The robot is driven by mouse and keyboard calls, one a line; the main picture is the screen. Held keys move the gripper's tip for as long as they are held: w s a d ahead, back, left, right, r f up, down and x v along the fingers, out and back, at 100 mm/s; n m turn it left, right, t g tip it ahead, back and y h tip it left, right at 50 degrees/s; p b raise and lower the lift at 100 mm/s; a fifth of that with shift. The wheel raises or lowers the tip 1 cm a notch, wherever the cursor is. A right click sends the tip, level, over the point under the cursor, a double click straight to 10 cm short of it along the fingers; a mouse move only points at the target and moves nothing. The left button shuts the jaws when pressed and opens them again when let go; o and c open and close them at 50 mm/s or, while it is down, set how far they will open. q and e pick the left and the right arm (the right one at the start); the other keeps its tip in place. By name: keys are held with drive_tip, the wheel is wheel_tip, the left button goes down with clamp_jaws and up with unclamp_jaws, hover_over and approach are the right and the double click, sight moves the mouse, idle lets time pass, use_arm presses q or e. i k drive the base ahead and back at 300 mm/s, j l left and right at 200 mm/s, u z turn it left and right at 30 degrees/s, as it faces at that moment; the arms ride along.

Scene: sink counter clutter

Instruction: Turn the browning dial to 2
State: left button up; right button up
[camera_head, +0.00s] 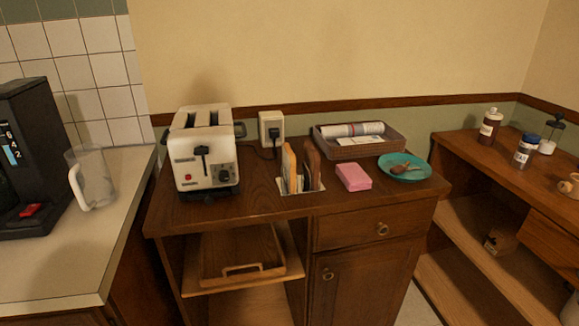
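A white two-slot toaster (205,150) stands at the left end of the brown wooden cabinet top. Its front faces me. A round dark browning dial (224,176) sits at the lower right of the front panel, and its setting is too small to read. A dark lever (202,152) shows above and left of the dial, with a small red mark at the left of the panel. Neither of my grippers shows in the head view.
Right of the toaster are a wall outlet with a plug (272,130), a rack of upright boards (300,168), a pink block (353,177), a paper tray (357,143) and a teal plate (405,167). A glass pitcher (95,180) and black coffee machine (33,150) stand left. Cabinet top before the toaster is clear.

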sight(223, 175)
drive_tip(key=k+j, duration=0.15)
drive_tip(key=j, duration=0.2)
drive_tip(key=k+j, duration=0.15)
drive_tip(key=j, duration=0.15)
drive_tip(key=k+j, duration=0.1)
drive_tip(key=j, duration=0.25)
drive_tip(key=k+j, duration=0.15)
drive_tip(key=j, duration=0.15)
